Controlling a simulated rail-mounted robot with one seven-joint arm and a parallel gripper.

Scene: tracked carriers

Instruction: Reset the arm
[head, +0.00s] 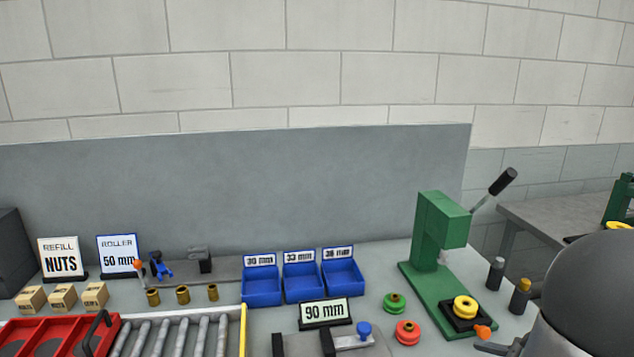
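A rounded dark grey and pale part of my arm fills the lower right corner in the head view. My gripper is not in view, so I cannot see its fingers or whether it holds anything. A green press (438,225) with a black-gripped lever stands on the bench left of my arm. A yellow ring-shaped part (465,306) sits on the dark pad on its base.
Green (394,303) and red (407,332) rollers lie left of the press. Blue bins (262,285), a 90 mm sign (325,312), a roller conveyor (180,335) and a red tray (60,338) spread leftward. Two small cylinders (495,273) stand near my arm.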

